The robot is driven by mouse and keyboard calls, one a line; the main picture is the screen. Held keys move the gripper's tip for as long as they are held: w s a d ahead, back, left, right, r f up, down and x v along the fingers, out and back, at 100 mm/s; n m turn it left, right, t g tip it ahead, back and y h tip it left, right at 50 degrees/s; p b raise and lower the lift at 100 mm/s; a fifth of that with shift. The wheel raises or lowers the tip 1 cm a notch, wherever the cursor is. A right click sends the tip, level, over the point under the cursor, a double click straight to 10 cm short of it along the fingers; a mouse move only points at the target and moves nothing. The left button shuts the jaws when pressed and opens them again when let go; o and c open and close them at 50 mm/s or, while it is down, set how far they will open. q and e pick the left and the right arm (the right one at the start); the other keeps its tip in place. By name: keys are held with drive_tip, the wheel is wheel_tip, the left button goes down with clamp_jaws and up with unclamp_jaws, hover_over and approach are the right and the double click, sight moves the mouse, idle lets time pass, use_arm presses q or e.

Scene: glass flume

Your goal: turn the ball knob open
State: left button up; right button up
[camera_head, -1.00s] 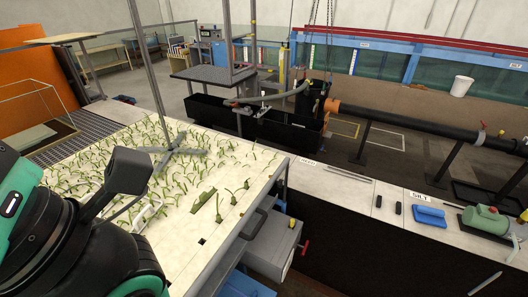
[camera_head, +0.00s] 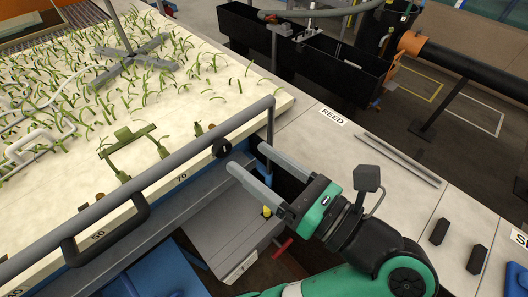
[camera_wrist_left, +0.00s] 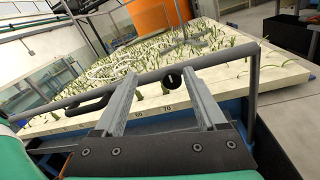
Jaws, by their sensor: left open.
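A round black knob (camera_head: 222,147) with a small pale mark sits by the grey rail at the near edge of the pale bed; I take it for the ball knob. It also shows in the left wrist view (camera_wrist_left: 172,79), between my fingertips in the picture. My left gripper (camera_head: 251,159) is open, its two grey fingers pointing toward the rail and the knob. The fingers look empty, and a gap seems to remain between them and the knob. Whether either finger touches the rail, I cannot tell. My right gripper is not in view.
The grey rail (camera_head: 165,181) runs along the bed edge and bends down near the fingers. Below the fingers is a grey box (camera_head: 215,240) with a red handle (camera_head: 283,248). A pale ledge (camera_head: 340,165) lies to the right, with black blocks (camera_head: 439,231).

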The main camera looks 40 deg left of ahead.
sight(225, 151)
use_arm(q)
drive_tip(key=shift+s+d+f+m+t+b, duration=0.5)
drive_tip(key=shift+d+f+t+b, duration=0.3)
drive_tip(key=shift+d+f+b, duration=1.4)
drive_tip(key=a, duration=0.4)
drive_tip(key=w+a, duration=0.1)
drive_tip(key=a, duration=0.3)
drive_tip(key=a+f, duration=0.1)
drive_tip(key=a, duration=0.3)
drive_tip(key=shift+w+a, duration=0.15)
drive_tip(key=shift+w, duration=0.25)
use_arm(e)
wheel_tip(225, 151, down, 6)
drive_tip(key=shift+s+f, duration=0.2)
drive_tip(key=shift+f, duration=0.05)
use_arm(q)
clamp_jaws()
